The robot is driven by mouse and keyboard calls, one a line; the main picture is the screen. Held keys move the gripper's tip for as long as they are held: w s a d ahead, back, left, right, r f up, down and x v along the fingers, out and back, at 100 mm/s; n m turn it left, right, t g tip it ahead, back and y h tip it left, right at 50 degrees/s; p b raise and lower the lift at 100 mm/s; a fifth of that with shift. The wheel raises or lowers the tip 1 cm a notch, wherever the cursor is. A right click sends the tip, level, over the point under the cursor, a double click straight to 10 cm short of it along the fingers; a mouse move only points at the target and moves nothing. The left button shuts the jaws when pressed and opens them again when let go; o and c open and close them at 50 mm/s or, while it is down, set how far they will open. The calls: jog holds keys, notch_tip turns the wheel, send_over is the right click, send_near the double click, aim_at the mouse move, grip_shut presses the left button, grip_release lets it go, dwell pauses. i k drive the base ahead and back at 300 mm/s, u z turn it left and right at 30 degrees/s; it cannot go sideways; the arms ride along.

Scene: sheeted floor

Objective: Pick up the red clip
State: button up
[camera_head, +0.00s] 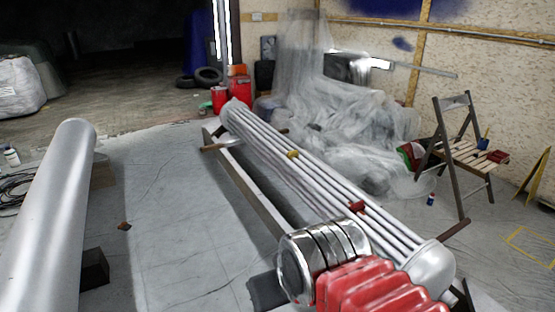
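A small red clip (357,207) sits on the long pale rods of the bundle (310,185) in the middle of the camera_head view, toward its near end. It shows clear, just above and right of a shiny banded metal cylinder. A small yellow clip (292,154) sits farther up the same rods. The banded cylinder and a red ribbed body reach in from the bottom edge; I cannot tell for sure if they are part of my arm. No gripper fingertips show.
A large silver pipe (50,215) lies at left by dark blocks (95,268). A folding chair (462,150) stands at right. Crumpled clear plastic sheeting (345,130) heaps behind the bundle, with red cans (240,88) nearby. Sheeted floor (180,225) is mostly free between pipe and bundle.

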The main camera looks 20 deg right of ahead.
aim_at(359, 206)
jog(key=i, duration=3.65)
jog(key=z, duration=1.6)
